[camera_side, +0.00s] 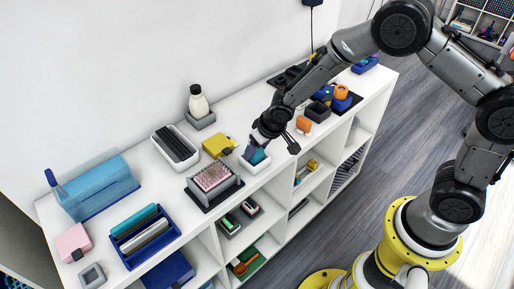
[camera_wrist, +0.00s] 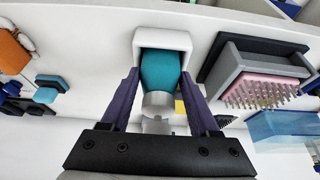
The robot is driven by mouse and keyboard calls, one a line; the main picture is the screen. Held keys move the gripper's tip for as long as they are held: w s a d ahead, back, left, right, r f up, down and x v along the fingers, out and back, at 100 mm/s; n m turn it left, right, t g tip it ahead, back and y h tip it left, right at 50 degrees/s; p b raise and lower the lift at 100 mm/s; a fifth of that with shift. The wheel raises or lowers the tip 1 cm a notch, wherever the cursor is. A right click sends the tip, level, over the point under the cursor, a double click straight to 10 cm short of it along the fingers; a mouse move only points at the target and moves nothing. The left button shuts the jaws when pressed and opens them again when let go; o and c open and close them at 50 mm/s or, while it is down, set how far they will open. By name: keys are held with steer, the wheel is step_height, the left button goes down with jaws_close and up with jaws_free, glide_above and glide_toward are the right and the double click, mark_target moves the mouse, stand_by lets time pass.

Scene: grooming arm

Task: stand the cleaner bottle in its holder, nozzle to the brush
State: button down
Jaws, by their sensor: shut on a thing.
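The cleaner bottle, with a teal body (camera_wrist: 160,68) and pale neck (camera_wrist: 157,103), is between the fingers of my gripper (camera_wrist: 158,82). The gripper is shut on it. The bottle's far end is within the rim of a white square holder (camera_wrist: 163,37); I cannot tell whether it rests on the bottom. In the side view my gripper (camera_side: 264,143) is over this holder (camera_side: 253,166), with teal (camera_side: 258,157) showing below the fingers. The nozzle's direction is hidden. The brush (camera_side: 213,177), pink with bristles, sits in a grey holder beside it; the wrist view shows the brush (camera_wrist: 262,90) at right.
A yellow block (camera_side: 218,146) lies just left of the white holder. A white bottle (camera_side: 198,103) stands in a grey holder near the wall. A black-and-white tray (camera_side: 175,148) is farther left. Orange and blue items (camera_side: 340,97) stand to the right along the shelf top.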

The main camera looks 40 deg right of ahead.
steer(key=shift+f, duration=0.1)
steer(key=shift+c, duration=0.2)
jaws_free()
steer(key=v, duration=1.3)
steer(key=shift+s+r, duration=0.2)
steer(key=shift+r, duration=0.1)
steer(key=shift+d, duration=0.1)
